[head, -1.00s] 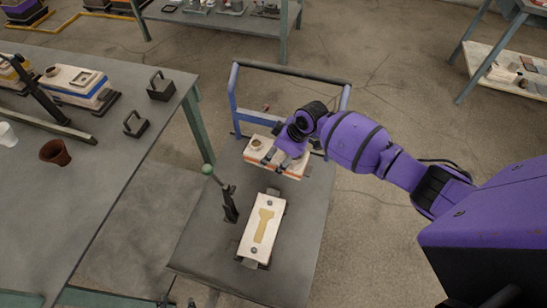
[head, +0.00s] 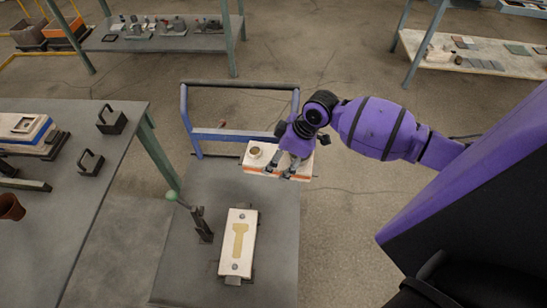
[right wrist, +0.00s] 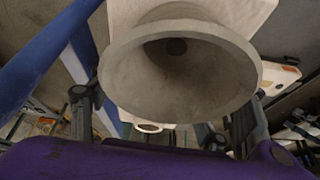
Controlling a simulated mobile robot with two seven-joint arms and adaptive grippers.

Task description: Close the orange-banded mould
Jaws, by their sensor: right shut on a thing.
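The upper half of the orange-banded mould (head: 252,163) is a pale block with an orange band and a round pouring cup on top. My right gripper (head: 281,167) is shut on it and holds it near the far right edge of the cart. In the right wrist view the flared pouring cup (right wrist: 180,75) fills the middle, between the fingers. The lower mould half (head: 238,255) lies on the cart top, nearer than the held half, with a yellowish T-shaped cavity facing up. The held block's underside is hidden. My left gripper is out of view.
The grey cart (head: 180,265) has a blue push handle (head: 240,134) at its far end. A green-knobbed lever (head: 198,222) stands left of the lower half. The left table (head: 60,215) holds a blue-banded mould (head: 30,136), dark weights (head: 111,120) and a brown cup (head: 10,207).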

